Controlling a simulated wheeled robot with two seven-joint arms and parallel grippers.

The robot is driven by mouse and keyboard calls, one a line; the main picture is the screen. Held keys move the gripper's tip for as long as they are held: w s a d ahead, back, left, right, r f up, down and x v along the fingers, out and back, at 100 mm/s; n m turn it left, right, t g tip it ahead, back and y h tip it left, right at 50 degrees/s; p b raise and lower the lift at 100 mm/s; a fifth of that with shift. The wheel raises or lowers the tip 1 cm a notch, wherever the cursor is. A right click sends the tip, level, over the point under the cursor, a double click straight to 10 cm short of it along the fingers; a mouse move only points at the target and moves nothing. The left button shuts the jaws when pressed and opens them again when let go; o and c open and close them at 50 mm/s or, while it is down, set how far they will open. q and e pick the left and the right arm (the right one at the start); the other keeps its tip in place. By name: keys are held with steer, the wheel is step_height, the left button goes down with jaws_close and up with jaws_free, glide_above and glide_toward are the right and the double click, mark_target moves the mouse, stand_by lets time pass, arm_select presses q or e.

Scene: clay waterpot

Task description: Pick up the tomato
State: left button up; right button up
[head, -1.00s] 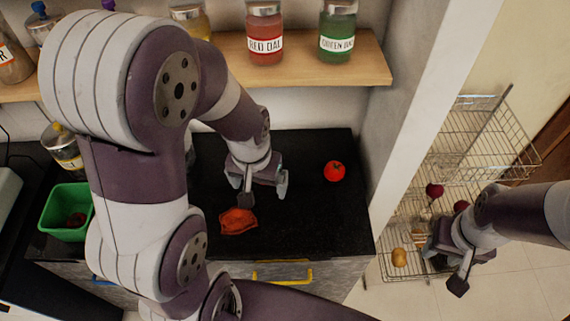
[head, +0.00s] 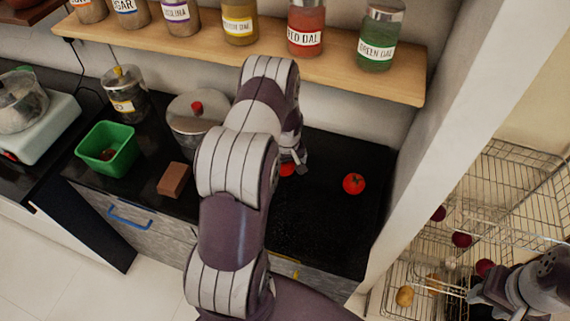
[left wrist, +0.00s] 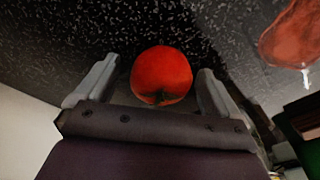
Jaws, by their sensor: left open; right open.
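The round red tomato (head: 353,184) lies on the black counter (head: 320,220), right of my left gripper (head: 298,158) in the head view. In the left wrist view the tomato (left wrist: 162,75) appears between the two open fingers, with a gap on both sides and nothing held. An orange-red piece (head: 287,169) lies near the left gripper, mostly hidden by my arm; it also shows in the left wrist view (left wrist: 292,38), off to the right. My right gripper (head: 472,291) is at the lower right by the wire rack, away from the tomato; its fingers show poorly.
A shelf (head: 345,75) with several jars hangs above the counter's back. A wall (head: 450,120) bounds its right side. A lidded pot (head: 195,118), a brown block (head: 173,179) and a green bin (head: 108,147) stand left. The wire rack (head: 500,185) holds vegetables.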

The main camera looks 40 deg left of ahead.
mark_target(285, 164)
arm_select(q)
steer(key=shift+s, duration=0.1)
steer(key=c, duration=1.2)
steer(key=shift+o, duration=0.2)
steer(key=shift+r, duration=0.1)
steer(key=shift+r, duration=0.25)
steer(key=r, duration=0.2)
steer(key=r+b, duration=0.1)
steer(key=r, duration=0.1)
steer(key=shift+s+d, duration=0.3)
steer(key=shift+d, duration=0.05)
steer(key=s+d+r+b, duration=0.1)
steer(key=s+d+r, duration=0.5)
steer(key=s+d, duration=0.1)
steer(key=shift+s+r+b, duration=0.2)
steer(key=shift+s+b, duration=0.1)
steer(key=shift+s, duration=0.2)
